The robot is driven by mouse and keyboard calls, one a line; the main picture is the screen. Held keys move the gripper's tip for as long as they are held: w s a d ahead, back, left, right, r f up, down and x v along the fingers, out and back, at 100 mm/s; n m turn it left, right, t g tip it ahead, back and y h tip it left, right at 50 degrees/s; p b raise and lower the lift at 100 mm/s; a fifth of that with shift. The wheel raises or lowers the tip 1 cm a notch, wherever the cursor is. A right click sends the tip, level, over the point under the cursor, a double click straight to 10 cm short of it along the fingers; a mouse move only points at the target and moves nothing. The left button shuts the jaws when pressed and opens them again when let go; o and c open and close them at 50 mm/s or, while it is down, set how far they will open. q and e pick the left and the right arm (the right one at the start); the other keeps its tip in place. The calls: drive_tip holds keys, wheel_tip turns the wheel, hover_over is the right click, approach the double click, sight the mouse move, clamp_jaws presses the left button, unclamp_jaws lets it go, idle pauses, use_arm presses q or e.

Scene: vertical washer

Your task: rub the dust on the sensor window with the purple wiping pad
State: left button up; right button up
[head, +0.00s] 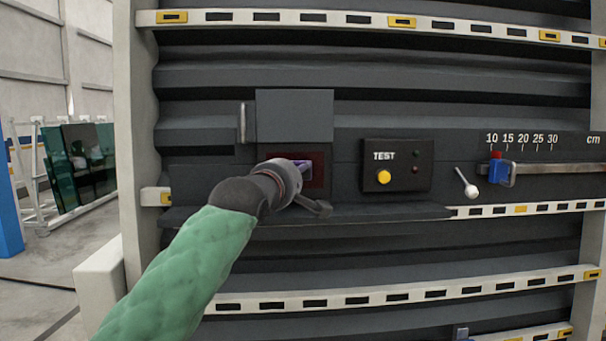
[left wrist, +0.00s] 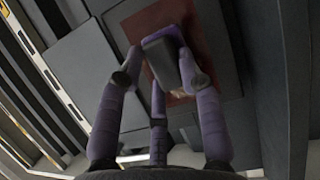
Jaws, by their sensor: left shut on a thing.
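My left gripper (head: 297,176) reaches in from the lower left in the head view. It also shows in the left wrist view (left wrist: 158,72), its purple-grey fingers shut on the purple wiping pad (left wrist: 160,42). The window also shows in the left wrist view (left wrist: 205,50), behind the pad. I cannot tell whether the pad touches it. Dust is hard to make out. My right gripper is not in view.
A raised grey plate (head: 295,115) is directly above the window, with a handle (head: 243,122) to its left. A TEST box (head: 396,166) with a yellow button, a white-knobbed lever (head: 467,185) and a blue slider (head: 496,170) are to the right. A narrow ledge (head: 380,211) runs below.

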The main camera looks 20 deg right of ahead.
use_arm(q)
drive_tip(key=shift+w+a, duration=0.25)
drive_tip(key=shift+a, duration=0.7)
drive_tip(key=shift+w+a, duration=0.3)
drive_tip(key=shift+a, duration=0.6)
drive_tip(key=shift+w+a, duration=0.25)
drive_tip(key=shift+a, duration=0.7)
drive_tip(key=s+a+b, duration=0.1)
drive_tip(key=s+b, duration=0.3)
drive_tip(key=s, duration=0.1)
drive_tip(key=shift+s+a+b, duration=0.35)
drive_tip(key=shift+s+b, duration=0.05)
drive_tip(key=shift+s, duration=0.1)
drive_tip(key=s+b, duration=0.2)
drive_tip(key=shift+s+a, duration=0.35)
drive_tip(key=shift+a, duration=0.05)
